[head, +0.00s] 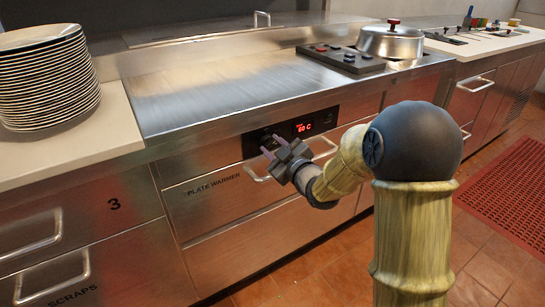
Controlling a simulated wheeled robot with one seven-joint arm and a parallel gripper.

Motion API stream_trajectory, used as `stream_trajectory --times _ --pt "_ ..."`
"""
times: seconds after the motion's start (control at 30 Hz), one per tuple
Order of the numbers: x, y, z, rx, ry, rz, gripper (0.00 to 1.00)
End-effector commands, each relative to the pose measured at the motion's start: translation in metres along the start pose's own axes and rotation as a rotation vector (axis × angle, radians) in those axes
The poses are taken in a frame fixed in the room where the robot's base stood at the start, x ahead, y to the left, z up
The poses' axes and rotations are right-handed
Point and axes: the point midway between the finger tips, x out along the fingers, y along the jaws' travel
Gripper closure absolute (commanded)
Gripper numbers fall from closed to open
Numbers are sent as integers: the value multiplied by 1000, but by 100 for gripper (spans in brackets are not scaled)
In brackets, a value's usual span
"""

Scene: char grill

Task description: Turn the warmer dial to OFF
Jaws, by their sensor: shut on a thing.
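The plate warmer's black control panel (326,121) is on the front of the steel counter, with a red lit display (304,127) that seems to read 60 C. My gripper (271,146) is at the left part of this panel, its two fingers pointing at it. The fingers are shut on the warmer dial, which they mostly hide. I cannot read the dial's pointer or its OFF mark. The drawer below is labelled PLATE WARMER (214,186).
A stack of plates (45,75) stands on the left counter (118,125). A domed steel lid (390,42) and a dark button panel (340,58) are on the right of the steel top. Drawer handles (57,237) stick out below. A red mat (510,195) lies on the floor.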

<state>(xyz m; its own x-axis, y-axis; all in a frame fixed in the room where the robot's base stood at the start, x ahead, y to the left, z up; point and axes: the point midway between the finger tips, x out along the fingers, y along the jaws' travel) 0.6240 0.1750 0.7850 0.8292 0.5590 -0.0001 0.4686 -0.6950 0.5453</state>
Motion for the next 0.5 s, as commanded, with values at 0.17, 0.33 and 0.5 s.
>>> stream_trajectory --times 0.17,0.33,0.5 --pt "0 -4 4 -171 3 -2 91" --pt "0 -3 3 -332 4 -2 91" --pt "0 -3 4 -494 3 -2 91"
